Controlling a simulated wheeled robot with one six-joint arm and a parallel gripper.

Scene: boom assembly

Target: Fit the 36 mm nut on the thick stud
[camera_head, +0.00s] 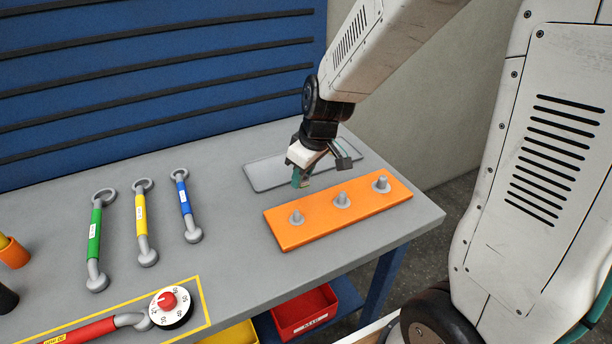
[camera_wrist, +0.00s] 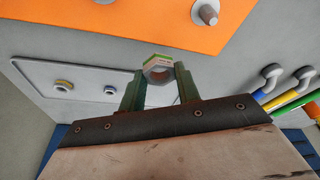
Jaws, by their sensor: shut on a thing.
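My gripper (camera_head: 300,178) is above the table, between the grey tray and the orange plate. The nut is held at the fingertips, clear of the studs. The orange plate (camera_head: 320,222) carries three upright studs: left (camera_head: 296,217), middle (camera_head: 342,200) and right (camera_head: 381,184). I cannot tell surely which is thickest.
Green (camera_head: 95,235), yellow (camera_head: 142,225) and blue (camera_head: 185,200) wrenches lie left. A red-handled wrench (camera_head: 80,329) with a dial lies in front.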

